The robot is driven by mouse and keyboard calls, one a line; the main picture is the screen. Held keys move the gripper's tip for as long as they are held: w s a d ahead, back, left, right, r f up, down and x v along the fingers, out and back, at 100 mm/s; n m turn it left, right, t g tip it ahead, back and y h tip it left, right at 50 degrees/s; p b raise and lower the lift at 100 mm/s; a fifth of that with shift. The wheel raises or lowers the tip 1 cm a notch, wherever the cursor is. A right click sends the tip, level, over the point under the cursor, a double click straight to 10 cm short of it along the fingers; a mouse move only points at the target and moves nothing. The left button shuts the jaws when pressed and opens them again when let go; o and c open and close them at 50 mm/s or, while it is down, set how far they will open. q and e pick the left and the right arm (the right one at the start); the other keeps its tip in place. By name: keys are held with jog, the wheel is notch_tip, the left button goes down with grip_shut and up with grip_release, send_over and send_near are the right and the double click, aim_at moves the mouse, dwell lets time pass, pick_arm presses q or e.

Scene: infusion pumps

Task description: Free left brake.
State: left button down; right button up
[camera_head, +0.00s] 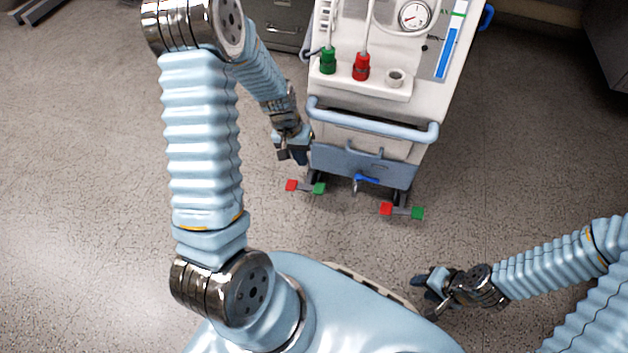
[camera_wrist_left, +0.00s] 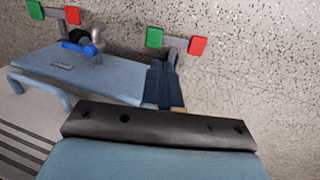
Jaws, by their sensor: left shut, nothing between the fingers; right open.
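The pump cart (camera_head: 360,130) stands in front of me, with a brake pedal at each near wheel. The left brake has a red pad (camera_head: 292,186) and a green pad (camera_head: 319,188) on a grey bar. In the left wrist view its green pad (camera_wrist_left: 154,37) and red pad (camera_wrist_left: 197,46) lie just beyond my fingertips. My left gripper (camera_head: 298,157) is shut and empty, above and close to the left brake; its dark fingers (camera_wrist_left: 160,84) point at the pedal. I cannot tell whether they touch it. My right gripper (camera_head: 425,292) is open and empty, low at the right.
The right brake (camera_head: 402,211) has red and green pads too. A blue lever (camera_head: 367,179) sits between the brakes. The cart's push handle (camera_head: 372,124) juts out above. Drawers (camera_head: 283,22) stand behind. The floor (camera_head: 90,190) on the left is clear.

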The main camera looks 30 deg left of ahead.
aim_at(320, 192)
pick_arm(q)
jog(key=b+x, duration=0.3)
jog(key=x, duration=1.1)
jog(key=shift+d+f+b, duration=0.35)
jog(key=shift+d+b, duration=0.05)
jog(key=shift+b, duration=0.25)
jog(key=shift+w+d+f+b, duration=0.15)
jog(key=shift+d+f+b, duration=0.3)
jog(key=shift+f+b, duration=0.05)
jog(key=shift+d+f, duration=0.15)
jog(key=shift+d, duration=0.05)
dwell(0.4)
jog(key=p+v, duration=0.1)
jog(key=v, duration=0.6)
jog(key=shift+a+r+p, duration=0.15)
jog(key=shift+r+p, duration=0.25)
